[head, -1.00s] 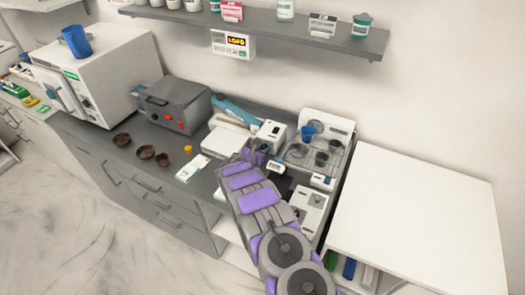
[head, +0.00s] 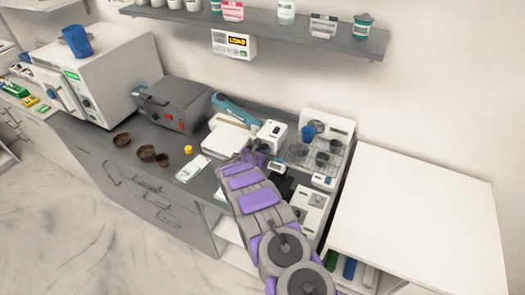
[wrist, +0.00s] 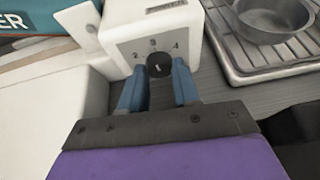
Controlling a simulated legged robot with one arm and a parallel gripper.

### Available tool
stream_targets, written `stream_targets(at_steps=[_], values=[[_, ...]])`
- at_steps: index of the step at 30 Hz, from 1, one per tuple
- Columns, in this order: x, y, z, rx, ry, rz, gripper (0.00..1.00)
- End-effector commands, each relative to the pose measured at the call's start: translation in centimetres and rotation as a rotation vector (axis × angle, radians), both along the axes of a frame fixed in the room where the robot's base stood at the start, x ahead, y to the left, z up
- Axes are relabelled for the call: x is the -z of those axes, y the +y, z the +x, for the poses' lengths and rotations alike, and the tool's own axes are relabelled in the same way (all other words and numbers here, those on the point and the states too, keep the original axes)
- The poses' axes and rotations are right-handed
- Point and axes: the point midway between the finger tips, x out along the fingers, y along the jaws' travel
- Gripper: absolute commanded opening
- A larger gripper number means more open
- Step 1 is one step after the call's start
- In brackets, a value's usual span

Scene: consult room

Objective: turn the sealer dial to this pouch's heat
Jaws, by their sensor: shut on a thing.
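The sealer's white control box (wrist: 150,22) shows in the wrist view, with a round black dial (wrist: 159,65) on its face. Digits 2, 3 and 4 run around the top of the dial. A small light mark on the dial seems to point up, near the 3. My gripper (wrist: 160,80) has its two blue fingers shut on the dial from both sides. In the head view the sealer's blue arm (head: 235,109) lies behind the white box (head: 272,132), and my gripper (head: 259,155) is in front of it. A flat white packet (head: 193,169), perhaps the pouch, lies on the counter to the left.
A wire rack (head: 318,157) with dark cups and a blue cup (head: 308,133) stands close to the right. A grey box (head: 173,103) with a red button and several brown bowls (head: 146,152) are to the left. A bare white table (head: 420,215) is at the right.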

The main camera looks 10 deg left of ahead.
Motion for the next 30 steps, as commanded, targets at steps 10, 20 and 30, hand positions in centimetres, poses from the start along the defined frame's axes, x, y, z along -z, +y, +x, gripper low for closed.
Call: stream_targets(at_steps=[10, 20, 30], values=[[0.33, 0.33, -0.21, -0.006, 0.006, 0.001, 0.35], [0.12, -0.02, -0.06, -0.002, 0.003, 0.002, 0.56], [-0.46, 0.48, -1.01, -0.003, 0.003, 0.004, 0.56]])
